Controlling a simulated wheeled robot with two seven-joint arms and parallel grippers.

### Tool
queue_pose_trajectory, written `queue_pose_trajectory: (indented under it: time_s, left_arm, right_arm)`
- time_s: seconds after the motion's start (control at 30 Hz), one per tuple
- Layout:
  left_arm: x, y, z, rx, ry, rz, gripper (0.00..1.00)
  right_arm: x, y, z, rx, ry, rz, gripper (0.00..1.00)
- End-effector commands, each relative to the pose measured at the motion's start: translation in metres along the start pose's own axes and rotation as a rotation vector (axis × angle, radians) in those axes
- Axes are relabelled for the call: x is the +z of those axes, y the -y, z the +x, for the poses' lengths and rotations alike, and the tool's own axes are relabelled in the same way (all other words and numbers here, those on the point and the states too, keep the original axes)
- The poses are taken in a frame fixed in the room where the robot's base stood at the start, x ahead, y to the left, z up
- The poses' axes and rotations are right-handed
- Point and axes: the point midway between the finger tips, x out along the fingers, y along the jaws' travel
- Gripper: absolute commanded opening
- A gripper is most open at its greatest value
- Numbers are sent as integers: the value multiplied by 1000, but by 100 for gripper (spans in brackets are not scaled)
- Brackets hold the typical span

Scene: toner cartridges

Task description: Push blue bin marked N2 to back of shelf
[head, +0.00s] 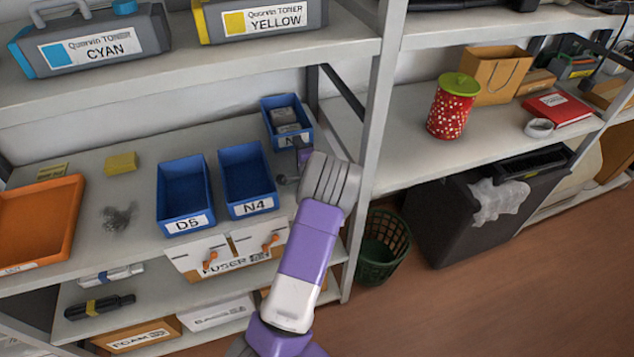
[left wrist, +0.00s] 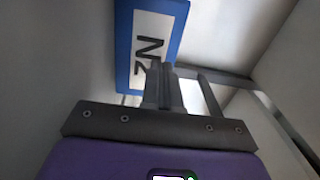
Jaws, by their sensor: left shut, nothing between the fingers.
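The blue bin marked N2 (head: 286,118) stands toward the back right of the middle shelf (head: 110,190) in the head view, with grey items inside. My arm partly covers its label. In the left wrist view the N2 bin (left wrist: 177,40) shows close up, its label turned sideways. My left gripper (head: 297,146) is shut and empty, its tips at the front of the bin; the fingers also show in the left wrist view (left wrist: 160,80). Whether they touch the bin I cannot tell. My right gripper is out of view.
Blue bins D5 (head: 184,195) and N4 (head: 247,180) stand left of my arm near the shelf's front edge. A shelf post (head: 375,100) rises to the right. An orange tray (head: 40,222) lies at the left. Toner boxes (head: 95,45) sit on the shelf above.

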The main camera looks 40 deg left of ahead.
Motion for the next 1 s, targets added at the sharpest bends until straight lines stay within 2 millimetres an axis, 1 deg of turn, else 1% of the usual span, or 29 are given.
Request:
queue_pose_trajectory:
  time_s: [0.03,0.13,0.4,0.53,0.7,1.0]
  left_arm:
    - [-1,3,-8,2,-1,2,0]
    - [-2,4,-28,3,0,4,0]
    - [-2,1,-89,2,0,3,0]
    - [-2,1,-110,1,1,3,0]
    - [-1,1,-124,-1,3,1,0]
    - [-1,2,-126,0,3,1,0]
  right_arm:
    - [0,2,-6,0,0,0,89]
    - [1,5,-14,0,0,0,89]
    - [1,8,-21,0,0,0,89]
    - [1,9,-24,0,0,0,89]
    - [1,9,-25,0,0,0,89]
    - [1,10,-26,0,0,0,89]
